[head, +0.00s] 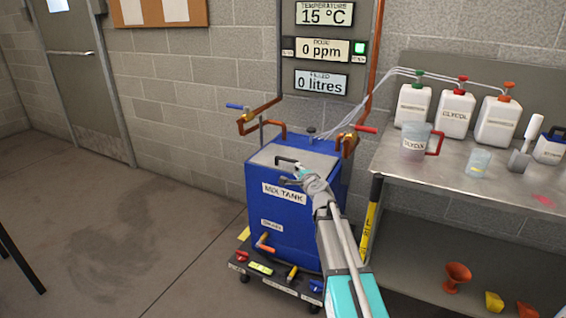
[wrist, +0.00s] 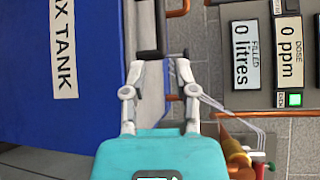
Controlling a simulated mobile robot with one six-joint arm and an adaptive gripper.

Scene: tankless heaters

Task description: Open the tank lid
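The blue mix tank (head: 285,215) stands against the wall in the head view, its flat grey lid (head: 318,160) lying closed on top. A black handle (head: 287,160) stands up from the lid; it also shows in the wrist view (wrist: 149,55). My gripper (head: 294,178) is at the front part of the lid, close to the handle. In the wrist view my gripper (wrist: 160,68) is open, with a clear gap between its two fingers. The handle shows just beyond the fingertips, nearer the left one. I cannot tell whether they touch. The tank's blue side (wrist: 90,75) fills the left.
Copper pipes with a blue-handled valve (head: 238,107) and a red-handled valve (head: 366,129) stand behind the tank. A display panel (head: 320,50) is above. A steel bench (head: 400,165) with bottles and jugs is at the right.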

